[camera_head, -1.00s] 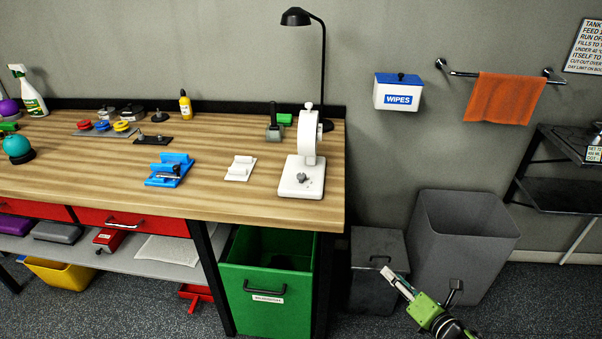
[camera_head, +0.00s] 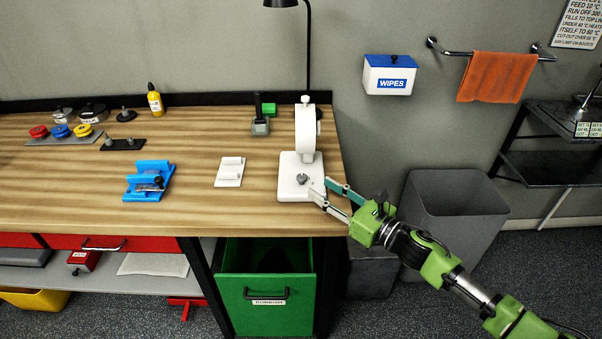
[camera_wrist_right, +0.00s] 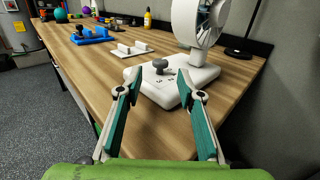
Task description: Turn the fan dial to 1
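A white desk fan (camera_head: 305,139) stands at the right end of the wooden workbench (camera_head: 255,215). Its grey dial (camera_head: 302,179) is on the top of the white base (camera_head: 288,162). In the right wrist view the dial (camera_wrist_right: 161,66) shows ahead, between and just beyond my fingertips; its numbers are too small to read surely. My right gripper (camera_head: 321,187) is open and empty, at the right front corner of the fan base. It also shows in the wrist view (camera_wrist_right: 152,82), with its two fingers apart on either side of the dial's line. My left gripper is not in view.
A white holder (camera_head: 230,172) and a blue fixture (camera_head: 149,181) lie left of the fan. A lamp (camera_head: 308,50) and a dark upright tool (camera_head: 260,125) stand behind.

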